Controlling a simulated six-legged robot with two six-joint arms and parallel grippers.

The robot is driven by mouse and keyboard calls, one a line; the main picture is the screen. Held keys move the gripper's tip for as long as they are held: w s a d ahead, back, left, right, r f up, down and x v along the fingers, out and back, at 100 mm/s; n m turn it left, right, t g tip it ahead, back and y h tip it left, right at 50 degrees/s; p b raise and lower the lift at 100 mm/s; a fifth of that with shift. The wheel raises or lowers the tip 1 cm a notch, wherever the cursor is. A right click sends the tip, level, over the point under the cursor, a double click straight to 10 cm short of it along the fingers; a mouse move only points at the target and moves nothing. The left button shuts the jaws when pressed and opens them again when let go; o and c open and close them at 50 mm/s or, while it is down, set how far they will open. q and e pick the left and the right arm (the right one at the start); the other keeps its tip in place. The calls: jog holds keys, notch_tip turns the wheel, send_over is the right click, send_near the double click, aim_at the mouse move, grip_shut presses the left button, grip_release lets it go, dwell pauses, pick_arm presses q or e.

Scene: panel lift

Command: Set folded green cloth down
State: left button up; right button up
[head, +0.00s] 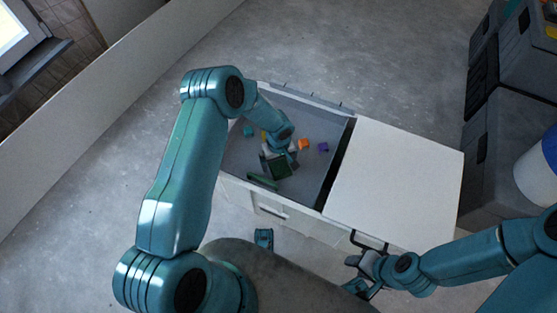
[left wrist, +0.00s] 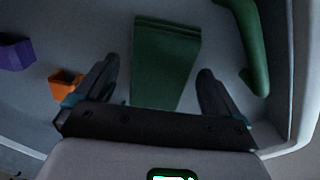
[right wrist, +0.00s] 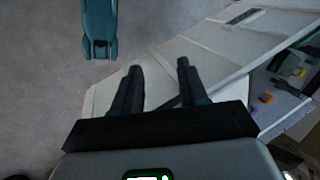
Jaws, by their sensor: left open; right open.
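The folded green cloth (left wrist: 167,55) lies on the grey floor of the open bin in the left wrist view. It also shows in the head view (head: 281,168), partly covered by my left gripper. My left gripper (head: 279,158) is down inside the bin and open. In the left wrist view its fingers (left wrist: 160,72) stand apart on either side of the cloth's near end, with gaps to both. My right gripper (head: 354,273) is open and empty outside the front of the white chest. Its spread fingers also show in the right wrist view (right wrist: 160,68).
The bin (head: 240,160) holds an orange block (head: 304,144), a purple block (head: 323,147), a teal block (head: 249,131) and a green curved piece (head: 262,182) near its front wall. A white panel (head: 395,180) covers the chest's right part. A black handle (head: 369,240) is at its front.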

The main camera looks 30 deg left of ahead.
aim_at(279, 163)
pick_arm(q)
jog(key=shift+r, duration=0.1)
jog(key=shift+r+p, duration=0.35)
notch_tip(279, 163, up, 11)
jog(key=p, duration=0.3)
jog(key=s+d+f+m+h, duration=0.1)
jog(key=s+d, duration=0.2)
jog(key=s+d+f+m+h, duration=0.1)
jog(key=s+d, duration=0.2)
jog(key=s, duration=0.1)
jog(key=s+d+f+m+h, duration=0.1)
jog(key=s+d+m, duration=0.1)
jog(key=s+d, duration=0.1)
jog(key=shift+s+d+h, duration=0.1)
jog(key=shift+s+h, duration=0.2)
jog(key=shift+s, duration=0.35)
jog(key=s+d+m, duration=0.2)
jog(key=s+m, duration=0.2)
jog(key=s, duration=0.6)
notch_tip(279, 163, up, 23)
jog(key=p, duration=2.2)
jog(key=shift+w, duration=0.2)
jog(key=shift+f, duration=0.1)
